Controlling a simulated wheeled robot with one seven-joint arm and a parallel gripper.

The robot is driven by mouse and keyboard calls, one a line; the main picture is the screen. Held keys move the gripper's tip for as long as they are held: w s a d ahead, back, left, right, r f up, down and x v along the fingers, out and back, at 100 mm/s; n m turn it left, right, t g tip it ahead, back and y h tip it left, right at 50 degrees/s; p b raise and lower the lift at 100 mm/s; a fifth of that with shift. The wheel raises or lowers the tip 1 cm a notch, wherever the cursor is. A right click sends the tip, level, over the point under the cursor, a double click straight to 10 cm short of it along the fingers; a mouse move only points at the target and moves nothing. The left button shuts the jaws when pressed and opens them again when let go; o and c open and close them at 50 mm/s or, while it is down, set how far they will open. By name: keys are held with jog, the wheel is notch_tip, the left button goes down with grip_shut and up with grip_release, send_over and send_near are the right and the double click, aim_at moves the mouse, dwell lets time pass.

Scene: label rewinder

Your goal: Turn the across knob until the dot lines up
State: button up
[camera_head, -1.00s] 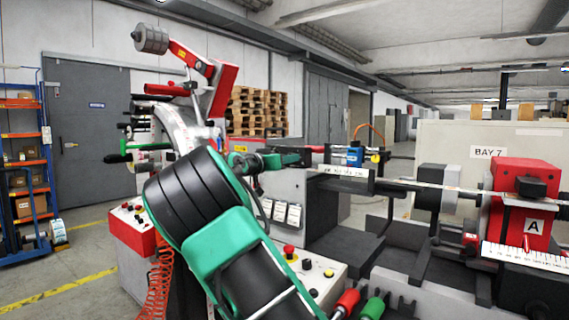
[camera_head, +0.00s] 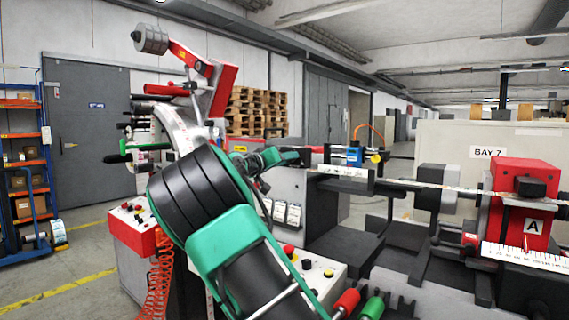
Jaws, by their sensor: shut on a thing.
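My gripper (camera_head: 298,156) shows small beyond my green and black arm, at the left end of the web guide unit. It is shut at a small red knob (camera_head: 317,149), which seems to be the across knob; the jaws partly hide it. To the right stands a blue sensor block (camera_head: 354,156) with a yellow knob (camera_head: 375,158) at its side. The sensor block sits above the printed label web (camera_head: 345,171). The alignment dot and any mark for it are too small to make out.
A red block marked A (camera_head: 533,226) with a white scale (camera_head: 520,257) stands at the right. Red and green handles (camera_head: 372,307) rise at the bottom. A control panel with buttons (camera_head: 308,268) lies beside my arm. An orange hose (camera_head: 372,132) arches behind the sensor.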

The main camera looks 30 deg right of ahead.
jog(key=shift+w+a, duration=0.25)
jog(key=o, duration=1.1)
jog(key=shift+c, duration=0.2)
jog(key=shift+d, duration=0.1)
jog(key=shift+s, duration=0.1)
jog(key=v, duration=1)
jog(key=shift+a, duration=0.35)
